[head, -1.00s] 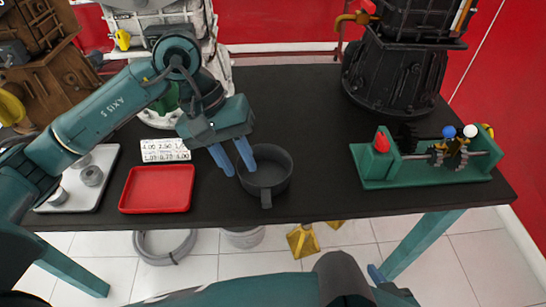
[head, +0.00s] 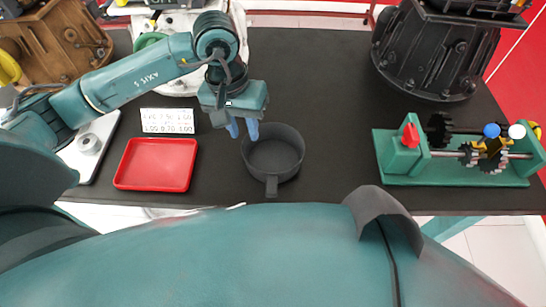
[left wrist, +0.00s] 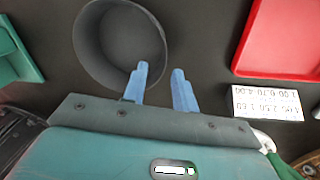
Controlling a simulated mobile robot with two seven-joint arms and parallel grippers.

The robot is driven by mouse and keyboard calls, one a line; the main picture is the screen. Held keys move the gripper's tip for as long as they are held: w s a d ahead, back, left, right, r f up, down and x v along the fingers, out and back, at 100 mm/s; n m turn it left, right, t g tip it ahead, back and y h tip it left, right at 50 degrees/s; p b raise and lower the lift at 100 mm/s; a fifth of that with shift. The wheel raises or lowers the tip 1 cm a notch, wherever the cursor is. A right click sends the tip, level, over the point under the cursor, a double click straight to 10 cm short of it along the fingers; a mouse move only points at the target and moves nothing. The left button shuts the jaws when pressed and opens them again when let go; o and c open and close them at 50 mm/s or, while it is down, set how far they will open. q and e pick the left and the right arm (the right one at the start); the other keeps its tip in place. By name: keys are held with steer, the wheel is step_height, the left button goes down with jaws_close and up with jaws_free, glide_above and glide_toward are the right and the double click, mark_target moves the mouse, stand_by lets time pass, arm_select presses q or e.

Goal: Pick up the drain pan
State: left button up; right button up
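The drain pan (head: 273,160) is a dark grey round pan with a short handle toward the table's front edge. It stands on the black table, and also shows in the left wrist view (left wrist: 110,40). My left gripper (head: 243,130) is at the pan's far left rim, with its two blue fingers apart and nothing held. In the left wrist view the gripper (left wrist: 160,85) has one finger over the pan and the other just outside its rim. I cannot tell how far down the fingertips are. My right gripper is not in view.
A red tray (head: 155,165) and a white label card (head: 167,121) lie left of the pan. A green gear stand (head: 455,170) and a black housing (head: 435,50) stand at the right. The table between pan and gear stand is clear.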

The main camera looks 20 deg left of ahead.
mark_target(245, 143)
arm_select(q)
step_height(245, 143, down, 5)
steer(key=shift+f, duration=0.1)
stand_by(0.3)
jaws_close()
